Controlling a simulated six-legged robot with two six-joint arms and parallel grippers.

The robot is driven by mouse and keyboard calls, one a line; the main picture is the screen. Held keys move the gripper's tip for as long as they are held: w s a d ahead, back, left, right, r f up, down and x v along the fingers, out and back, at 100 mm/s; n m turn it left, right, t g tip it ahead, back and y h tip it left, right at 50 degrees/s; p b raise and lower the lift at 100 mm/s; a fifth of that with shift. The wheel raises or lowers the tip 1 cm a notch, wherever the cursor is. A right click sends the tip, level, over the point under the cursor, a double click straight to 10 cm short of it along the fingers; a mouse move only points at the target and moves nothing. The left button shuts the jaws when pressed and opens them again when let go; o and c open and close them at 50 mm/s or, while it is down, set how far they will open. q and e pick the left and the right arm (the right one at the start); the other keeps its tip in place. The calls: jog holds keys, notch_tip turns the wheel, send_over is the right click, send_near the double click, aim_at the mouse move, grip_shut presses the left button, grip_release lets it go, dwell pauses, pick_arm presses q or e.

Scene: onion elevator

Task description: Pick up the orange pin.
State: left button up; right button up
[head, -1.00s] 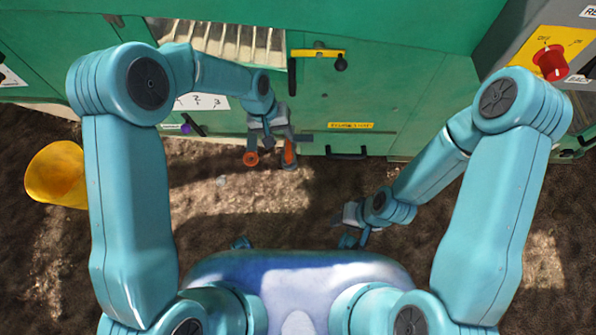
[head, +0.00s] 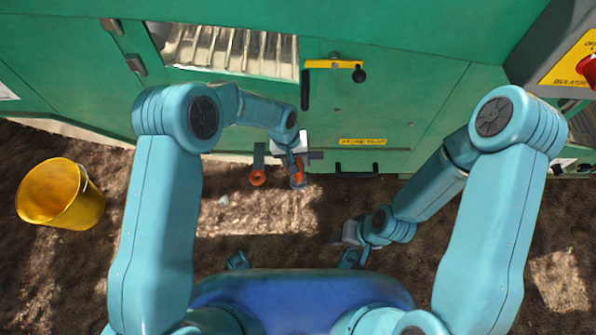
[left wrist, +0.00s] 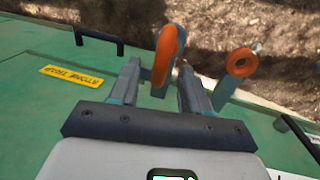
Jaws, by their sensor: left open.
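Two orange-ended parts stand at the lower front of the green machine. One, an orange loop on a teal stem, is between the fingers of my left gripper in the left wrist view (left wrist: 168,50); it also shows in the head view (head: 298,173). The other, an orange ring (left wrist: 241,62), stands to its right in the wrist view and left in the head view (head: 257,178). I cannot tell which is the pin. My left gripper (left wrist: 160,78) is open around the loop's stem, with visible gaps. My right gripper (head: 347,236) hangs low, apart from both; its fingers are unclear.
The green machine (head: 430,110) fills the back, with a black handle (head: 357,168) right of my left gripper and a yellow-black latch (head: 335,64) above. A yellow bucket (head: 62,195) stands on the ground at left. Brown ground before the machine is mostly clear.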

aim_at(299, 164)
pick_arm(q)
jog(key=f, duration=0.2)
jog(key=f+b, duration=0.1)
jog(key=f, duration=0.1)
jog(key=shift+d, duration=0.35)
grip_shut()
jog(key=shift+w, duration=0.1)
jog(key=shift+r, duration=0.15)
